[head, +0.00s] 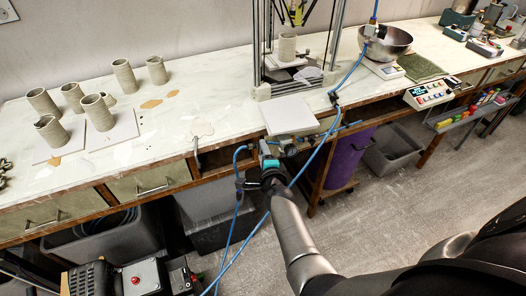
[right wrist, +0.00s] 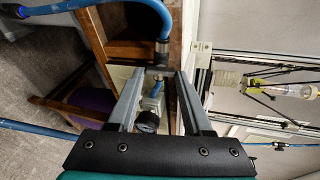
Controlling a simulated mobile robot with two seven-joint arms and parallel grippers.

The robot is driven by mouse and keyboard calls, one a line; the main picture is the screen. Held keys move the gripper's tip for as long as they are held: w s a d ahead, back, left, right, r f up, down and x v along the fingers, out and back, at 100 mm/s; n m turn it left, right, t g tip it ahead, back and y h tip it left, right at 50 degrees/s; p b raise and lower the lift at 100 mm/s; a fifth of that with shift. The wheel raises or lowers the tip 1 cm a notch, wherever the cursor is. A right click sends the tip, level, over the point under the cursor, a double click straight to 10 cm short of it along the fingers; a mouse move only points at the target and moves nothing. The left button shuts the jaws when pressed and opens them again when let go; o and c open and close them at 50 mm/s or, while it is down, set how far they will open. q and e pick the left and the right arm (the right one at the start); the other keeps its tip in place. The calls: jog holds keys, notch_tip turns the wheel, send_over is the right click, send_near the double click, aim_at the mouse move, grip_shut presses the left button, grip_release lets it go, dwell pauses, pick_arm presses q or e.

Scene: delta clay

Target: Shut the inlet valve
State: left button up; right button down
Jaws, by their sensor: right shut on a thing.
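The inlet valve (right wrist: 159,71) is a small metal fitting on the blue air line at the table's front edge. In the right wrist view it sits between my right fingertips, below the end of a blue hose. A blue part and a round dark gauge (right wrist: 148,121) show between the fingers. My right gripper (head: 267,149) is shut on the valve, with its fingers (right wrist: 159,76) either side of it. In the head view the gripper largely hides the valve, so I cannot tell its handle's angle. My left gripper is not in view.
Blue hoses (head: 237,210) hang around my right arm. Above the table edge stand a white plate (head: 289,115) and a framed delta printer (head: 263,55). Clay cups (head: 124,77) stand at left. A purple bin (head: 347,158) and a grey crate (head: 392,150) are below the table.

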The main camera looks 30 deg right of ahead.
dwell(0.3)
jog(key=shift+c, duration=1.6)
grip_release()
jog(key=p+v, duration=0.7)
jog(key=v, duration=0.8)
jog(key=shift+p, duration=0.3)
jog(key=shift+s, duration=0.1)
